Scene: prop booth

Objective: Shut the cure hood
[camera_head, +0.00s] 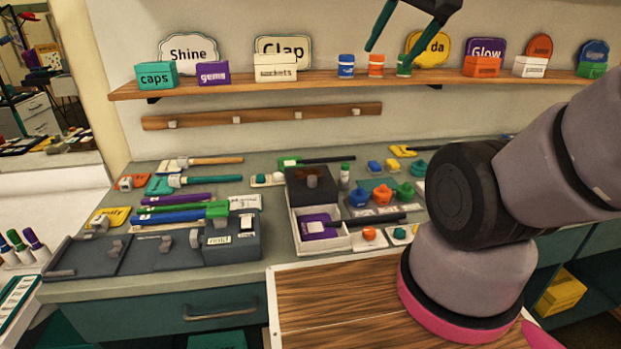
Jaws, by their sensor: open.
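What looks like the cure hood is a white box with a raised dark lid (299,193) on the grey counter, near the middle of the view. The lid stands up at the back of the box and has a small grey knob (312,182). The box's white front wall (325,245) shows, and a purple block (318,226) lies inside. My gripper (387,60) is at the top of the view, its teal fingers apart and empty. It appears in front of the wall shelf, well above the box and to its right in the picture.
Dark low boxes (90,257) with grey handles stand at the left front of the counter. Tools, pens and coloured knobs crowd the counter around the box. A wall shelf (220,86) carries small labelled boxes and jars. My arm covers the right side.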

